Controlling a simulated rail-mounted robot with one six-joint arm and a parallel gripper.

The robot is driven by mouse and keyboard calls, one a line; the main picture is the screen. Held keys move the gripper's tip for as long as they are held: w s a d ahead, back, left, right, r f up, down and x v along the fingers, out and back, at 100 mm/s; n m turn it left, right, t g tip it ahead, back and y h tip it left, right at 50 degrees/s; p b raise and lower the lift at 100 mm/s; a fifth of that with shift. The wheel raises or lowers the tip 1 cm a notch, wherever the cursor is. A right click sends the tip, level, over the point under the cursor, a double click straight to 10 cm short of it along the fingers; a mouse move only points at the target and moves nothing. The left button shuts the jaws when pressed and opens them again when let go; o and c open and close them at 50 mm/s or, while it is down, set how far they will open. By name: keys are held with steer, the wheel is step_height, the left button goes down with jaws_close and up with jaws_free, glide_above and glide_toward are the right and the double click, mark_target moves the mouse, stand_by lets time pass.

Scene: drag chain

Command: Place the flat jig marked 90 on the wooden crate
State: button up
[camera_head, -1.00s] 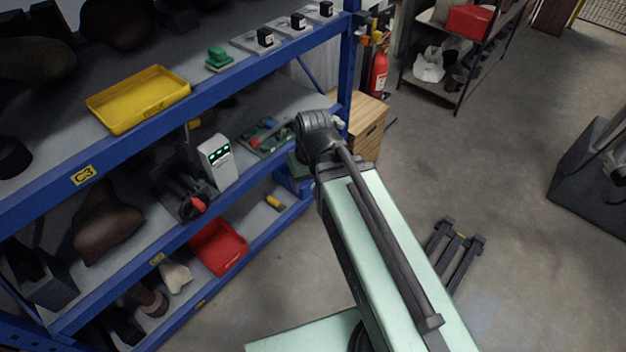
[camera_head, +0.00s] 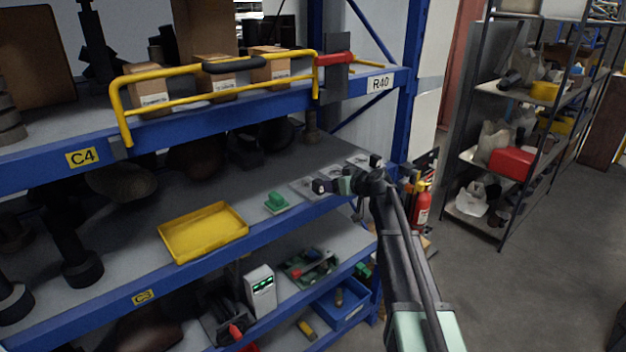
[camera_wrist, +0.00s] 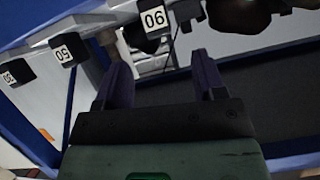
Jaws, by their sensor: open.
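The jig marked 90 (camera_wrist: 153,20) shows as a black block with a white label, upside down in the wrist view. It lies beyond my open gripper (camera_wrist: 160,75), above the gap between its two purple fingers, with nothing held. Blocks marked 50 (camera_wrist: 68,50) and 30 (camera_wrist: 17,73) stand to its left. In the head view my gripper (camera_head: 350,186) is small and dark at the jig row on the middle shelf; labels are unreadable there. The wooden crate (camera_head: 428,244) shows only as a sliver behind my arm.
A yellow tray (camera_head: 203,232) and a green object (camera_head: 276,202) share the jig shelf. A blue rack post (camera_head: 413,90) and a red fire extinguisher (camera_head: 422,205) stand close to my arm. The upper shelf holds a yellow rail (camera_head: 215,82). Floor at right is open.

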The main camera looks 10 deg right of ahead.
mark_target(320, 181)
steer(key=shift+n+t, duration=0.3)
steer(key=shift+n, duration=0.3)
steer(key=b+x, duration=0.2)
steer(key=x, duration=0.3)
steer(key=shift+w+a, duration=0.15)
steer(key=shift+w, duration=0.15)
steer(key=b+x, duration=0.2)
steer(key=x, duration=0.3)
steer(key=shift+w+a, duration=0.1)
steer(key=shift+r, duration=0.1)
steer(key=shift+c, duration=0.5)
jaws_close()
